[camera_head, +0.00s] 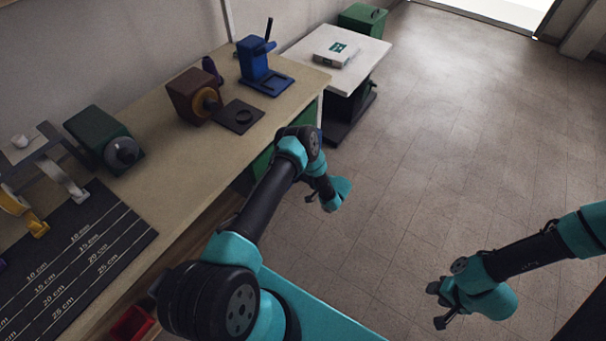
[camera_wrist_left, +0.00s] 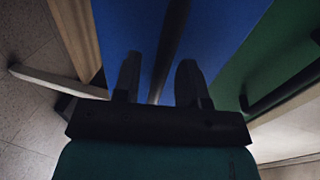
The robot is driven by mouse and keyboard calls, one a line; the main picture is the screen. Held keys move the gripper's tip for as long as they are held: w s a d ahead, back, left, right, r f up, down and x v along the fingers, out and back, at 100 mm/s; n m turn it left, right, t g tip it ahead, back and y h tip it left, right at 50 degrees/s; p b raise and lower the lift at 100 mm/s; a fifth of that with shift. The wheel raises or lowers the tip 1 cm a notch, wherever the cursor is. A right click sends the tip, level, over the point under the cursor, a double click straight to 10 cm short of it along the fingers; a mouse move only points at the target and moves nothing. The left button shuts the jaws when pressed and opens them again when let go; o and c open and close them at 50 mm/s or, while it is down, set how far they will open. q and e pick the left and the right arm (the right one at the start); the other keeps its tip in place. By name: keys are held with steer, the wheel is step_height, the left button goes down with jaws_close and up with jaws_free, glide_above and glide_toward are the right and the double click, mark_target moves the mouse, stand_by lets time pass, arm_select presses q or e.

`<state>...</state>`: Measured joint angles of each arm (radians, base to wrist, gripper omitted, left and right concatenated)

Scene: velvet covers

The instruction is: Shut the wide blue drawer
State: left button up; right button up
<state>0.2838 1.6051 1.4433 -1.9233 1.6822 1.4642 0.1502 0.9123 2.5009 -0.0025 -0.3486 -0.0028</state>
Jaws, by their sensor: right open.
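The blue drawer front (camera_wrist_left: 217,40) fills the middle of the left wrist view, with a dark bar handle (camera_wrist_left: 171,40) running down it. My left gripper (camera_wrist_left: 158,80) is in front of it, its two fingers apart on either side of the handle's line. I cannot tell whether they touch it, or how far the drawer stands out. In the head view my left arm hides most of the bench front, and its fingers (camera_head: 309,198) barely show. My right gripper (camera_head: 439,304) is open and empty above the floor at lower right.
A green front (camera_wrist_left: 265,55) with its own dark handle is beside the blue one; green also shows under the bench (camera_head: 262,163). The bench top (camera_head: 180,165) holds a blue stand (camera_head: 257,65), machines and a black measuring mat (camera_head: 75,265). A white-topped table (camera_head: 365,50) stands beyond. Floor on the right is clear.

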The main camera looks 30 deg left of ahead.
arm_select(q)
steer(key=shift+a+f, duration=0.1)
steer(key=shift+a, duration=0.25)
steer(key=shift+c, duration=0.3)
jaws_close()
